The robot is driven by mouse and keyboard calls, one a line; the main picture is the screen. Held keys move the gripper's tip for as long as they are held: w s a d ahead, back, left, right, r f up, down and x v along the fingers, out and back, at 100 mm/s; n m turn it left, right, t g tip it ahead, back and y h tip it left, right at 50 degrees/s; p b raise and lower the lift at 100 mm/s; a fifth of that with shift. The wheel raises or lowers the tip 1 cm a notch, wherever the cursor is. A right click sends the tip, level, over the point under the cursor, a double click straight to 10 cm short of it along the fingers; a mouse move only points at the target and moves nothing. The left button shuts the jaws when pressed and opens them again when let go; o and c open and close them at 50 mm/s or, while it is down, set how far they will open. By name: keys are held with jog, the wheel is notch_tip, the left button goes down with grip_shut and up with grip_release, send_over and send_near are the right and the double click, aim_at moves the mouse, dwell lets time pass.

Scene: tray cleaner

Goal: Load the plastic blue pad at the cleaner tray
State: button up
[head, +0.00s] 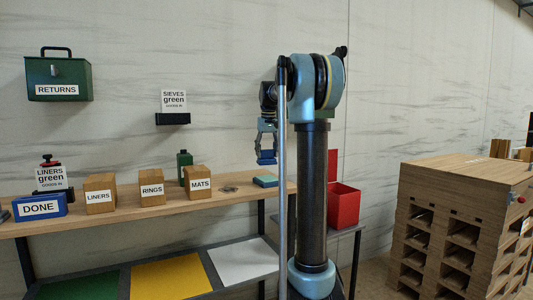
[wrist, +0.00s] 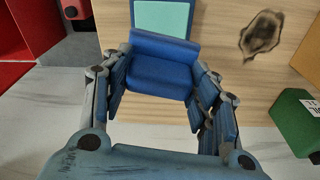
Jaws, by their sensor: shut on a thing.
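My gripper (head: 266,146) hangs fingers-down over the wooden shelf, near its right end. It is shut on the plastic blue pad (head: 266,158), which shows below the fingers. In the wrist view the blue pad (wrist: 158,77) sits between the two fingers of my gripper (wrist: 160,60). A flat blue-edged piece with a pale teal top (head: 265,181) lies on the shelf below the held pad. In the wrist view this teal piece (wrist: 162,17) is partly hidden behind the pad. I cannot tell whether it is the cleaner tray.
A dark patch (head: 228,189) lies left of the teal piece. Wooden boxes marked MATS (head: 200,184), RINGS (head: 151,189) and LINERS (head: 100,194), a green bottle (head: 184,169) and a blue DONE bin (head: 38,208) stand further left. A red bin (head: 343,208) stands at the right.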

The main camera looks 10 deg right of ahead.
aim_at(268, 158)
jog(key=shift+d+f, duration=0.1)
jog(key=shift+f, duration=2.8)
jog(key=shift+f, duration=0.4)
jog(key=shift+r, duration=3.5)
